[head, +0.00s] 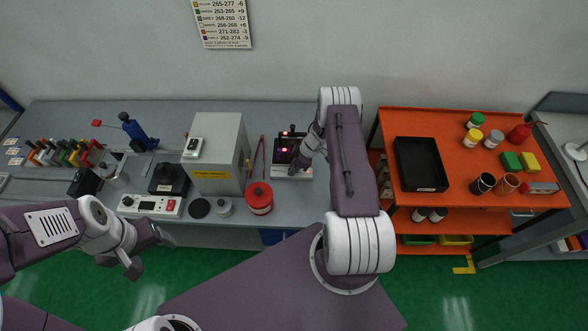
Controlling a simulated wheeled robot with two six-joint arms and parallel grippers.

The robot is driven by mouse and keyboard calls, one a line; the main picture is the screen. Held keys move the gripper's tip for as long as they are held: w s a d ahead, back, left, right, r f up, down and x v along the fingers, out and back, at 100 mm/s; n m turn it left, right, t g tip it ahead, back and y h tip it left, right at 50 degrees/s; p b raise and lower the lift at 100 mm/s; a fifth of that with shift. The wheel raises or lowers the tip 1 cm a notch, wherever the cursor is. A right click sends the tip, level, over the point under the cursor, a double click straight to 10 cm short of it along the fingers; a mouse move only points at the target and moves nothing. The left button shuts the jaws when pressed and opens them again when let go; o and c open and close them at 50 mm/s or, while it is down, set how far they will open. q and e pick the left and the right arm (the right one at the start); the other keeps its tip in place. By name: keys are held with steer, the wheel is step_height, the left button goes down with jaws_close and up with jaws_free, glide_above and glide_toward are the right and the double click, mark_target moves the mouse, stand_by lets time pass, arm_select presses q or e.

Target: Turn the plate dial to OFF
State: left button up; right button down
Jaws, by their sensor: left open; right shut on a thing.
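The plate (283,144) is a dark-topped unit with red glowing spots and a pale front strip, standing on the grey bench right of the grey cabinet. My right gripper (296,167) reaches down to its front edge and is shut on what appears to be the dial. The dial itself is hidden by the gripper, and its setting cannot be read. My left gripper (150,256) is open and empty, in front of the bench above the green floor.
A red tin (259,198) stands left of the plate, close to the grey cabinet (218,150). A white control box (150,205) with a red switch is at the bench's front left. An orange cart (385,130) with a black tray (420,187) stands to the right.

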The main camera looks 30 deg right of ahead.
stand_by(0.4)
steer(key=c, duration=1.5)
jaws_free()
steer(key=shift+a, duration=0.1)
